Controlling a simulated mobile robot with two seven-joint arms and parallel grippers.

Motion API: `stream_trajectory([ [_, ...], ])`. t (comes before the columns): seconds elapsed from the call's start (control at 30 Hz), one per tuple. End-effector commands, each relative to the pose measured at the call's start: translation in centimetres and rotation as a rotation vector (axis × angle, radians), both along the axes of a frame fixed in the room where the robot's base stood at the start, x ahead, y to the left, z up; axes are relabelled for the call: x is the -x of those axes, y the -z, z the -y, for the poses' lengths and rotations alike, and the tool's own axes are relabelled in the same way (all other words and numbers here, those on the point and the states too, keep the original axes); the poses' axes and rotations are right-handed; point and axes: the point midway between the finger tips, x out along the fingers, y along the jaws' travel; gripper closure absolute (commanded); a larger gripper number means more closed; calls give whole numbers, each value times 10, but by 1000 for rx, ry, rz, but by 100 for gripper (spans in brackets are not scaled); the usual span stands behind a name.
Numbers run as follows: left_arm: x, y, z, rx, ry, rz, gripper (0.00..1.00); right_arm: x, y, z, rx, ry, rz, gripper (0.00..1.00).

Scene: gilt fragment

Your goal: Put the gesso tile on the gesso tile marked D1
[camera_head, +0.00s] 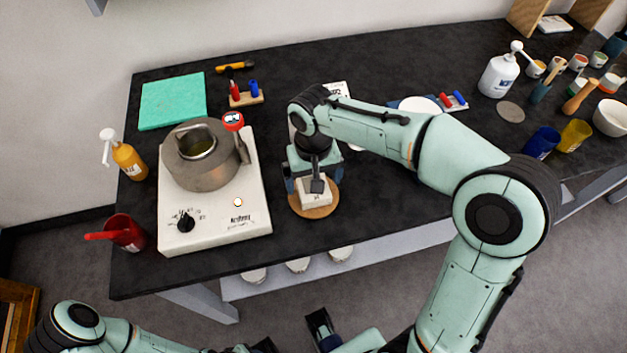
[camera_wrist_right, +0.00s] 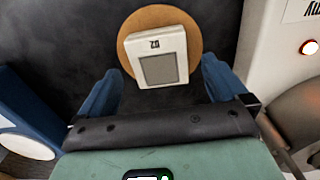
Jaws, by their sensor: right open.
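My right gripper (camera_head: 313,184) is over the tile, pointing down. Its open fingers (camera_wrist_right: 160,76) are apart on either side of the tile's near end, not visibly touching it. My left gripper (camera_head: 292,338) is at the bottom edge, partly cut off. I cannot pick out a tile marked D1.
A hotplate (camera_head: 182,238) with a grey pot (camera_head: 187,172) stands close left of the disc. A bottle (camera_head: 129,161) and red mug (camera_head: 126,233) are farther left. My right arm hides part of the table behind. Blue (camera_head: 542,143) and yellow (camera_head: 574,136) cups stand right.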

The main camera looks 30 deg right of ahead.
Motion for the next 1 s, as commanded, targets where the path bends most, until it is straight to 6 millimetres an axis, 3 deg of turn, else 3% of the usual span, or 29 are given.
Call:
stream_trajectory([
  [0.2, -3, -10, 0, 0, 0, 3, 56, -1, -52, 0, -1, 0, 6, 1],
  [0.43, -5, -18, 0, 0, 0, 7, 56, -1, -90, 0, -1, 1, 3, 1],
  [0.6, -6, -20, 0, 0, 0, 8, 56, 0, -101, 0, -1, 0, 1, 1],
  [1.0, -6, -20, 0, 0, 0, 7, 56, 0, -101, 0, 0, 0, 0, 1],
])
